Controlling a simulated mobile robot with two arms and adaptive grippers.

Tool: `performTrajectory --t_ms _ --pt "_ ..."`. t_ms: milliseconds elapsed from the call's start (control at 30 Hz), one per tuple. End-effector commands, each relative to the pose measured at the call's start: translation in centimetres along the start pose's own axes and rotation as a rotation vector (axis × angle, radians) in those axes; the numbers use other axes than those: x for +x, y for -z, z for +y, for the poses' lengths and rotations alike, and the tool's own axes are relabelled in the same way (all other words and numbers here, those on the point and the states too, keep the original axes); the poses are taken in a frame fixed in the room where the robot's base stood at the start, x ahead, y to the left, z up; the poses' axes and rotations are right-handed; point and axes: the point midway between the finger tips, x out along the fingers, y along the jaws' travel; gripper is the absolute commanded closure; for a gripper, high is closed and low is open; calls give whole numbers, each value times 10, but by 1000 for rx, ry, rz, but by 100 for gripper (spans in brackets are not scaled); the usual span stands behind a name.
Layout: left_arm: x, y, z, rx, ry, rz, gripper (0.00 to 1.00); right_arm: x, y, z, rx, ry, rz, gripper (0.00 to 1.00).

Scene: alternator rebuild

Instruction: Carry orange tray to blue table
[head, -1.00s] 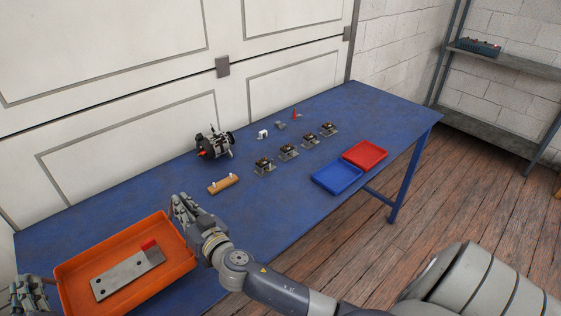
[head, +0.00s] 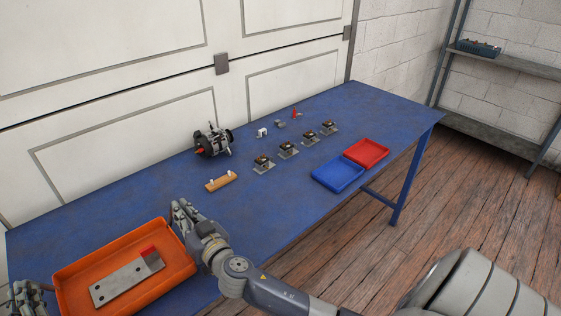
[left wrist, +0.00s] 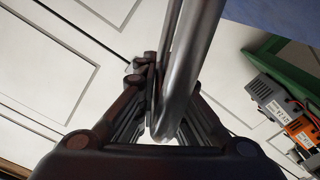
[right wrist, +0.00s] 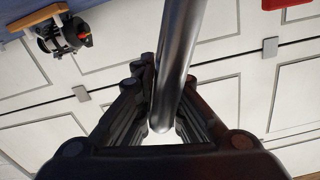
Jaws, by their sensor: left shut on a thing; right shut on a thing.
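The orange tray (head: 72,274) is at the lower left of the head view, over the near left end of the blue table (head: 270,215). I cannot tell whether it touches the tabletop. My left gripper (head: 30,292) is at the tray's left side, shut on a grey metal bar (left wrist: 186,70) that looks like a tray handle. My right gripper (head: 180,213) is at the tray's right side, shut on a similar bar (right wrist: 178,60).
On the table stand an alternator (head: 213,141), a wooden piece with pegs (head: 221,181), several small parts on plates (head: 289,150), a blue tray (head: 337,176) and a red tray (head: 367,152). A grey shelf (head: 510,62) stands at the back right. Bare tabletop lies right of my right gripper.

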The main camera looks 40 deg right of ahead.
Motion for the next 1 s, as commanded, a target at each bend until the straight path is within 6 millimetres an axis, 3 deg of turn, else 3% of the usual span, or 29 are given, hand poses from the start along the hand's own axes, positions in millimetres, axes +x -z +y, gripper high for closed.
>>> performTrajectory --t_ms 133,167,233,800,1000 --pt "0 -7 1 -3 -13 3 100 0 -6 -4 3 13 5 100" --pt "0 -7 1 -3 -8 -2 85 -1 -6 -4 3 12 0 85" --pt "0 -7 1 -3 -8 -2 72 -1 -6 -4 3 12 0 72" --pt "-1 -5 -3 -1 -1 -1 72 0 -5 0 0 2 1 72" --pt "-16 -6 -3 -3 0 -2 72 0 -5 1 0 1 0 72"
